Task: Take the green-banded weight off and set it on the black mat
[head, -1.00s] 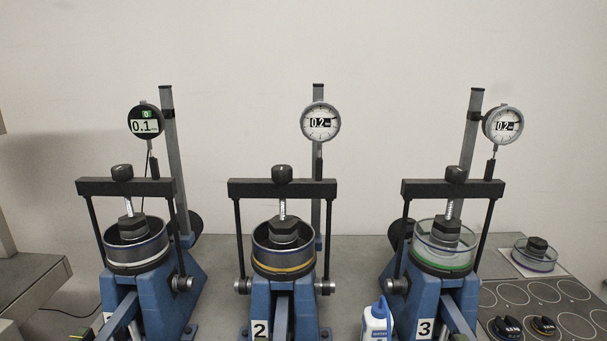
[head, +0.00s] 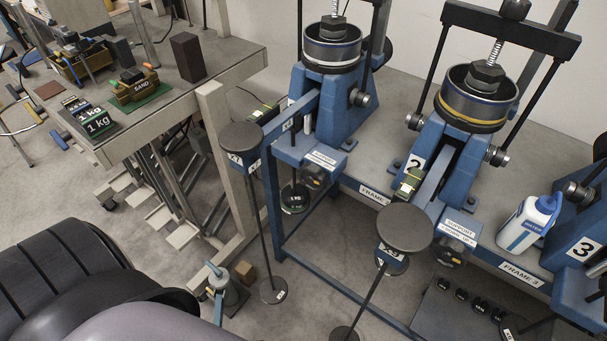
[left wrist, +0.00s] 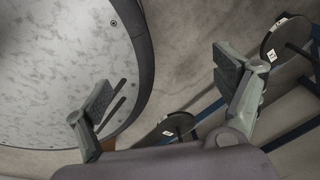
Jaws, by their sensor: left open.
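A dark round weight with a green band (head: 294,198) hangs low under the leftmost blue frame (head: 335,105) in the head view, below the bench edge. Its lettering is too small to read surely. A dark mat-like panel (head: 432,312) lies low at the right, with several small black weights at its upper edge; I cannot tell whether it is the task's black mat. My left gripper (left wrist: 165,85) shows in the left wrist view, open and empty, apart from the weight. My right gripper is in no view.
Two round-topped stands (head: 240,137) and (head: 404,228) rise in front of the frames. A side table (head: 215,85) at left holds a 1 kg block (head: 97,122) and a sand box (head: 136,87). A white-blue bottle (head: 528,222) stands at right. Open floor (head: 130,240) shows at left.

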